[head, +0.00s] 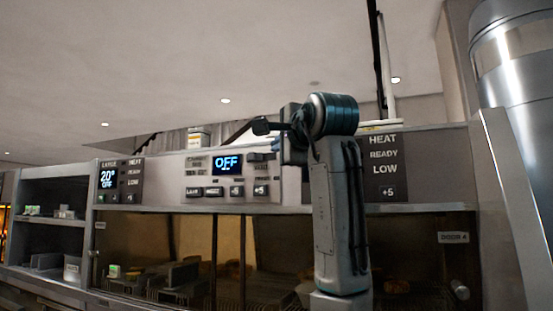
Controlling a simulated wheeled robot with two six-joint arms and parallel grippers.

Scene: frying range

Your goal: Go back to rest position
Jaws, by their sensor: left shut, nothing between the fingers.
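My left gripper (275,145) is in front of the range's control panel, just right of the blue OFF display (227,162). It is small and partly lost against the wrist, and it is shut with nothing in it. My left arm stands upright in front of the right half of the range and hides part of the panel and glass. My right gripper is not in view.
The frying range's glass front (420,250) spans the lower picture, with a round knob (459,289) at right. An open shelf unit (52,205) stands at left. A large metal cylinder (515,60) rises at far right. The space above the range looks mostly open.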

